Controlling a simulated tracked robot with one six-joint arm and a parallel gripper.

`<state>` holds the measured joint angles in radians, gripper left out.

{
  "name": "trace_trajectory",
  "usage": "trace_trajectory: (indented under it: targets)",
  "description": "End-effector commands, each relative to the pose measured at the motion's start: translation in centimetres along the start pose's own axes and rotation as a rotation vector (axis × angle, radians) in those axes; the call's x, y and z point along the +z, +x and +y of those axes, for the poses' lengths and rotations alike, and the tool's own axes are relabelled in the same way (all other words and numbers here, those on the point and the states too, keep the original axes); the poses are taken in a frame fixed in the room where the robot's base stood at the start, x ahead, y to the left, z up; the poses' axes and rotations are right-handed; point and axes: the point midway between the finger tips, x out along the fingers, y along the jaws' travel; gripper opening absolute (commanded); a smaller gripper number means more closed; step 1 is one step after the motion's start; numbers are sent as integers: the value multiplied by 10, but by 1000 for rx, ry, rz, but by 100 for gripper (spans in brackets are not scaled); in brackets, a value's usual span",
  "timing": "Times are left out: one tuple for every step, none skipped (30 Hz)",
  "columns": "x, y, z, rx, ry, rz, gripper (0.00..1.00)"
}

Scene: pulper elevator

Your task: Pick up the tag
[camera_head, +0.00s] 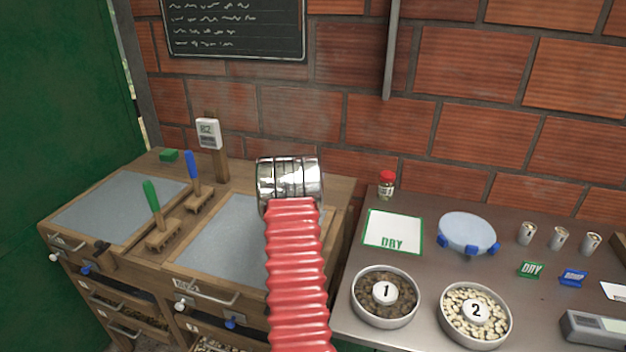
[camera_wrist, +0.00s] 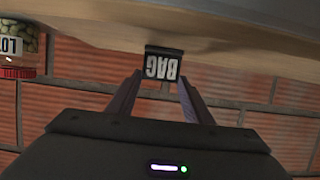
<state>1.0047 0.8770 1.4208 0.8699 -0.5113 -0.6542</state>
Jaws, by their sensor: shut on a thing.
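In the wrist view a small dark tag (camera_wrist: 163,66) with white letters BAG shows upside down between the fingertips of my gripper (camera_wrist: 163,80). The gripper is shut on it. A pale wooden surface (camera_wrist: 230,40) lies right beyond the tag; I cannot tell whether the tag touches it. In the head view my arm's red sleeve and metal wrist cover the gripper and this tag. A green DRY tag (camera_head: 531,269) and a blue tag (camera_head: 573,278) stand on the metal table at the right.
The metal table (camera_head: 425,267) holds bowl 1 (camera_head: 367,311), bowl 2 (camera_head: 452,325), a white DRY mat (camera_head: 393,244), a blue-footed disc (camera_head: 467,232) and a red-lidded jar (camera_head: 386,186). Green (camera_head: 152,196) and blue-handled (camera_head: 191,167) rakes stand on the wooden bench. A brick wall (camera_head: 471,73) closes the back.

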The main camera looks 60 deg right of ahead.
Motion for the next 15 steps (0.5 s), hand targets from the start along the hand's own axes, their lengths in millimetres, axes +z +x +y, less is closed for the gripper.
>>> trace_trajectory:
  targets:
    - [-3, -1, 0, 0, 0, 1, 25]
    - [-4, -1, 0, 0, 0, 2, 25]
    - [-8, -2, 0, 0, 0, 3, 25]
    - [-11, -3, 0, 0, 0, 3, 25]
    - [-14, -5, 0, 0, 2, 3, 25]
    - [-18, -6, 0, 0, 2, 3, 25]
    - [-22, -8, 0, -1, 1, 3, 25]
    - [-27, -10, 0, -1, 2, 3, 25]
    - [-34, -12, 0, 0, 2, 4, 25]
    - [-39, -14, 0, 0, 2, 4, 25]
    - [-44, -15, 0, 0, 3, 4, 25]
    - [-51, -18, 0, -1, 3, 4, 25]
    - [-56, -20, 0, -1, 3, 4, 25]
    - [-61, -22, 0, -1, 3, 4, 25]
    - [-67, -24, 0, 0, 3, 4, 25]
